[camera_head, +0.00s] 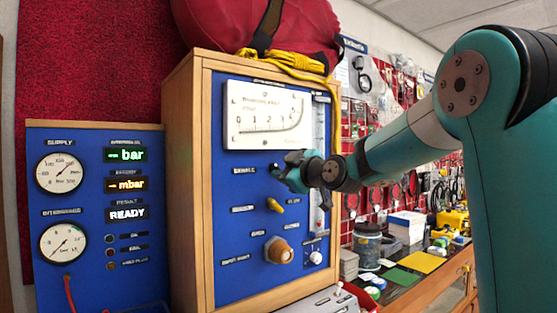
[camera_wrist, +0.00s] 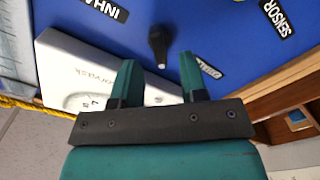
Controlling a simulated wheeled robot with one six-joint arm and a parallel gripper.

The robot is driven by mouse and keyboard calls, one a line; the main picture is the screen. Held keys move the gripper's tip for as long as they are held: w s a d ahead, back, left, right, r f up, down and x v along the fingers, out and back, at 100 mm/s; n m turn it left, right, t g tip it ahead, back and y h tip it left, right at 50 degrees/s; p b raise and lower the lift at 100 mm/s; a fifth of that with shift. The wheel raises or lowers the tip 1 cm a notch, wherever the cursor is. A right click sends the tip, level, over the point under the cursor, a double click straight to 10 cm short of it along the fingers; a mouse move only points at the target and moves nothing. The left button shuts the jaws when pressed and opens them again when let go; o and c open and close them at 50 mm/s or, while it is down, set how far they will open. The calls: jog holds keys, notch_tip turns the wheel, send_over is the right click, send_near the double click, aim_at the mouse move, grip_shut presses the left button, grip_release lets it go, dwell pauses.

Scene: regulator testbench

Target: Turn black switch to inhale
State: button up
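The black switch (camera_wrist: 157,42) stands on the blue panel in the wrist view, just beyond my fingertips and between their lines, with a pale spot at its lower end. In the head view its dark tip (camera_head: 275,168) shows beside my gripper (camera_head: 290,168). My gripper (camera_wrist: 158,75) is open and empty, its two green fingers apart and not visibly touching the switch. An INHALE label (camera_wrist: 103,9) is at upper left in the wrist view. Another label (camera_wrist: 208,68) is partly hidden behind the right finger. I cannot tell which label the switch points to.
A white gauge (camera_head: 267,115) sits above the switch on the wood-framed panel. A yellow switch (camera_head: 274,205) and a brown knob (camera_head: 279,251) are below. A SENSOR label (camera_wrist: 273,15) shows at upper right in the wrist view. Yellow cord (camera_head: 285,60) hangs over the panel's top.

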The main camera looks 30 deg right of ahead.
jog(key=shift+w+p, duration=0.4)
jog(key=shift+w, duration=1.05)
jog(key=shift+c, duration=0.4)
grip_shut()
jog(key=shift+m+b, duration=0.3)
jog(key=shift+b, duration=0.05)
jog(key=shift+d+m+b, duration=0.15)
jog(key=shift+m+b, duration=1.45)
jog(key=shift+m, duration=2.7)
jog(key=shift+d+m+b, duration=0.15)
jog(key=shift+m+b, duration=1.4)
jog(key=shift+m, duration=2.75)
